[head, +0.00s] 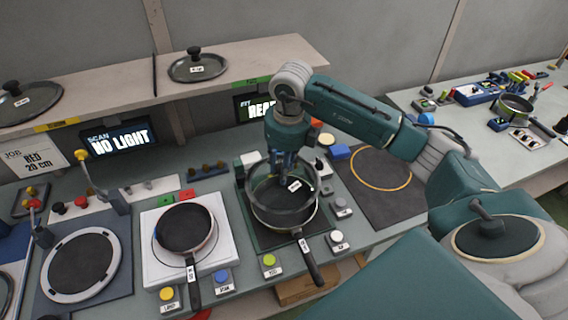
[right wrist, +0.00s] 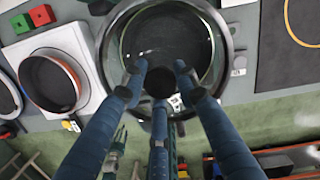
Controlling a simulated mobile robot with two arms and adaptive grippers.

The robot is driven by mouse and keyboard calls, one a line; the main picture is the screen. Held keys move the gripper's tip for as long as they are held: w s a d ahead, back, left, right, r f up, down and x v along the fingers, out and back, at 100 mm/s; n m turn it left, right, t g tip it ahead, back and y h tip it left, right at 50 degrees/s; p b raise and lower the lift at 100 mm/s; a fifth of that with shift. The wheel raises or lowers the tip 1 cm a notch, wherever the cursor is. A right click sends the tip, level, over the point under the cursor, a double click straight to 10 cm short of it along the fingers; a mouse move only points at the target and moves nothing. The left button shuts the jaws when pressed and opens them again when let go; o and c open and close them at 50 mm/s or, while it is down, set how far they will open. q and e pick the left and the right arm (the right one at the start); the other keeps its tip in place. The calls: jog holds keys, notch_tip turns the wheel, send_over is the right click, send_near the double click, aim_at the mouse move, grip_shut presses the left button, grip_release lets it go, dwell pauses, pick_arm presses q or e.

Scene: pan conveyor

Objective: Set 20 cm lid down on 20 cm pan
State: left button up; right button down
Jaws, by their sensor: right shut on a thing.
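My right gripper (head: 285,172) is shut on the dark knob of a clear glass lid (head: 253,196). In the right wrist view its fingers (right wrist: 160,82) close around that knob, and the lid's rim (right wrist: 233,55) shows as a wide ring. A dark pan (head: 312,223) with its handle toward me is under the lid on a black square plate. The lid looks roughly level and over the pan, its rim slightly toward the back. I cannot tell whether they touch. A tag on the lid is too small to read. My left gripper is not in view.
A red-sided pan (head: 188,228) stands on a white plate to the left. Two other lids lie on the shelf (head: 120,88): one in the middle (head: 212,68), one at far left (head: 30,108). Buttons line the front edge. A dark mat (head: 385,205) to the right is empty.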

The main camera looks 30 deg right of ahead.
jog(key=shift+w+d+f+m, duration=0.15)
jog(key=shift+d+m, duration=0.2)
jog(key=shift+m, duration=0.05)
notch_tip(320, 180, down, 8)
jog(key=b, duration=0.5)
jog(key=shift+r, duration=0.2)
jog(key=shift+a, duration=0.1)
dwell(0.8)
jog(key=shift+f+b, duration=0.5)
jog(key=shift+b, duration=0.55)
dwell(0.9)
dwell(0.3)
jog(key=c, duration=1.3)
grip_release()
jog(key=shift+o, duration=0.2)
